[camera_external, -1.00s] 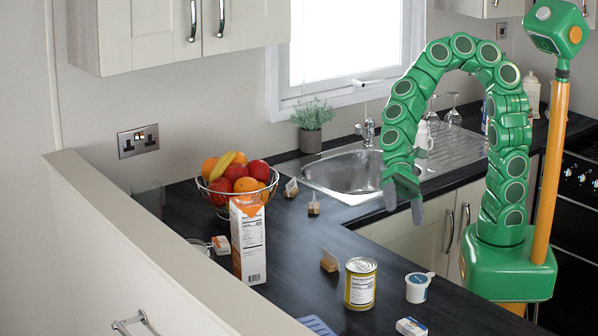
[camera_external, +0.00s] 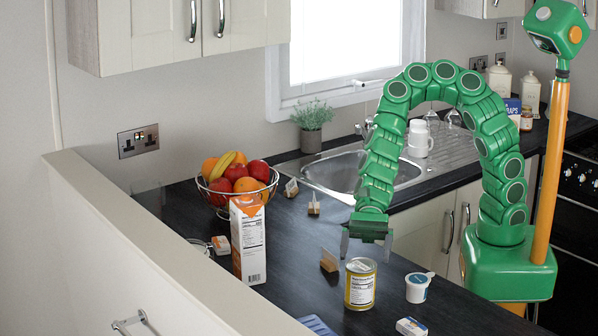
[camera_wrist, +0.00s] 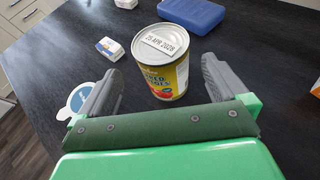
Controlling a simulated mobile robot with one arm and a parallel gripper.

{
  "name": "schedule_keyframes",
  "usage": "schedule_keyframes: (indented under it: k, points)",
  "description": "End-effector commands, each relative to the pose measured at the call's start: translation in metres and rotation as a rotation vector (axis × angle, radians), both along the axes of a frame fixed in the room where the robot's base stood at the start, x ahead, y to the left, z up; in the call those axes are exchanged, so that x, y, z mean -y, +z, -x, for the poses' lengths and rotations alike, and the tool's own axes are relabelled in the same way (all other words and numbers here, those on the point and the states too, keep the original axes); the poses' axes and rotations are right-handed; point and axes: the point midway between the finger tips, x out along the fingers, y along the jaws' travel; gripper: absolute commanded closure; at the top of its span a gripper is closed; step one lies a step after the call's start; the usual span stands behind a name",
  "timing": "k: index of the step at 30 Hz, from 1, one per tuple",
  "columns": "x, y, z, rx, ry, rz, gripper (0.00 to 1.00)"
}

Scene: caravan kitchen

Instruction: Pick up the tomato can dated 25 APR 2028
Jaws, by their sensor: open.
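The tomato can (camera_external: 360,284) is a yellow, white-labelled tin standing upright on the dark counter. In the wrist view its silver lid carries a label reading 25 APR 2028 (camera_wrist: 164,43), and the can (camera_wrist: 165,80) shows ahead of and between my fingers. My gripper (camera_external: 367,250) is open and empty, pointing down just above and behind the can in the external view. In the wrist view my gripper's (camera_wrist: 162,92) two grey fingers are spread on either side, not touching the can.
A white tub (camera_external: 418,288) stands right of the can, close to my left finger in the wrist view. A small box (camera_external: 411,327), wooden holder (camera_external: 329,261) and blue case (camera_wrist: 193,14) are nearby. A carton (camera_external: 248,240) and fruit bowl (camera_external: 237,190) stand left.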

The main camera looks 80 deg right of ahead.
Motion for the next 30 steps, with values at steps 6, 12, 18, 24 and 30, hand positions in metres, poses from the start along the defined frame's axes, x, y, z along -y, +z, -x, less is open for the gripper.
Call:
schedule_keyframes:
  k: [6,12,18,24,30]
  points:
    - [-0.013,-0.005,-0.001,0.001,0.000,0.000,0.00]
    - [-0.022,-0.006,-0.002,0.002,0.001,0.000,0.00]
    - [-0.039,-0.008,-0.005,0.002,0.002,0.000,0.00]
    - [-0.055,-0.013,-0.006,-0.001,0.002,-0.002,0.00]
    - [-0.063,-0.017,-0.007,0.002,0.002,-0.001,0.00]
